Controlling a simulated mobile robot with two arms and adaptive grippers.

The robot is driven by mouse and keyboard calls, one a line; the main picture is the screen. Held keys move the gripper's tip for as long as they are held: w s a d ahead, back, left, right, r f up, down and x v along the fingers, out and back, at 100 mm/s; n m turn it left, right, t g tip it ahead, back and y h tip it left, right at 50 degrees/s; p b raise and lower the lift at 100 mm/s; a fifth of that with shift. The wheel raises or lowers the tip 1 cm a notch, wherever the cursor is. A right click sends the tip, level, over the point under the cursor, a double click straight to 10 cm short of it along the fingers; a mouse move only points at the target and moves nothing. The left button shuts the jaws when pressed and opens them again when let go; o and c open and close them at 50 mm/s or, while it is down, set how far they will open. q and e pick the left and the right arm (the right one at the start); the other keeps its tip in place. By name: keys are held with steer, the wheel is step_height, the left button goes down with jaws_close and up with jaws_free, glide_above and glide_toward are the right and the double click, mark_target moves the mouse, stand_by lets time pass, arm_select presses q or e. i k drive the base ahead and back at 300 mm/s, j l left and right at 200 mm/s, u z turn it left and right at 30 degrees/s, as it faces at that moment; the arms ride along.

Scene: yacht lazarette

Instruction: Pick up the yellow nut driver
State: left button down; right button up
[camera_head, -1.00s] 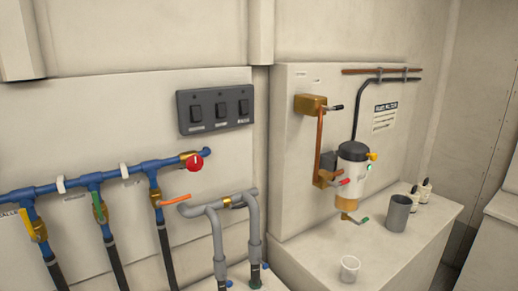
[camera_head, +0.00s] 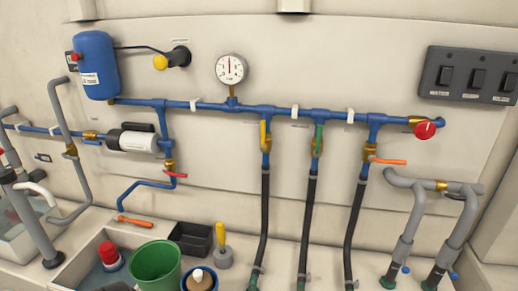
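A yellow upright handle (camera_head: 220,235), which looks like the nut driver, stands at the bottom centre of the head view. Its lower end meets a small grey round piece (camera_head: 223,258); whether it sits in it or is part of it I cannot tell. It is just right of a black open bin (camera_head: 188,238). Neither of my grippers is in view.
A green bucket (camera_head: 155,266), a red-topped object (camera_head: 110,256) and a blue-rimmed container (camera_head: 199,279) crowd the left. An orange-handled item (camera_head: 134,221) lies behind. Black hoses (camera_head: 264,215) hang to the right from the blue pipe (camera_head: 270,110). A gauge (camera_head: 230,69) is above.

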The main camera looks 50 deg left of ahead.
mark_target(220, 228)
steer(key=u, duration=1.8)
steer(key=i+j+z, duration=0.1)
steer(key=j+z, duration=0.15)
steer(key=j, duration=0.25)
